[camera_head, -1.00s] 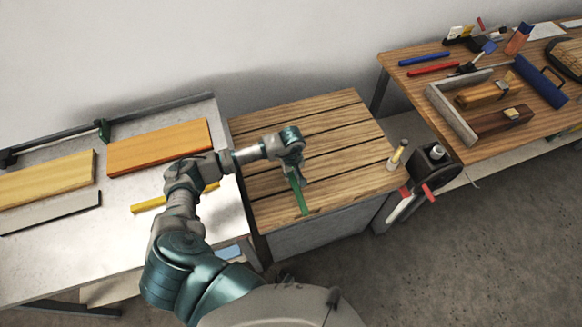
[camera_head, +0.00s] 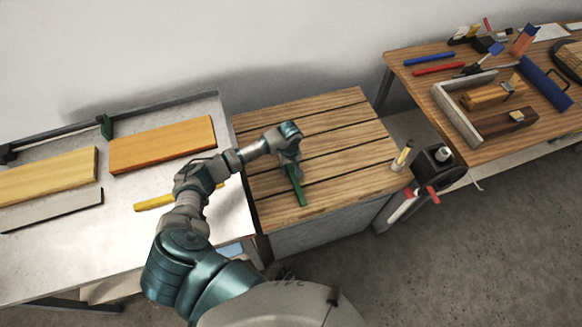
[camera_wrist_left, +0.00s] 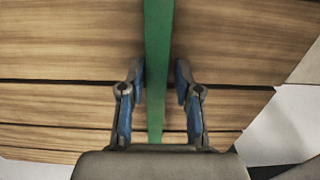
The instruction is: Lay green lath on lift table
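The green lath (camera_head: 297,187) lies on the slatted wooden top of the lift table (camera_head: 345,150), pointing toward its front edge. My left gripper (camera_head: 289,163) is over the far part of the lath and hides some of it. In the left wrist view the lath (camera_wrist_left: 158,60) runs between the two blue-padded fingers of the left gripper (camera_wrist_left: 159,85). A gap shows on each side of it, so the fingers stand open around it. My right gripper is in neither view.
A metal-topped table (camera_head: 120,215) on the left holds an orange board (camera_head: 162,145), a pale yellow board (camera_head: 48,178) and a yellow strip (camera_head: 154,202). A workbench (camera_head: 410,80) with tools stands at right. A black device (camera_head: 436,165) stands beside the lift table.

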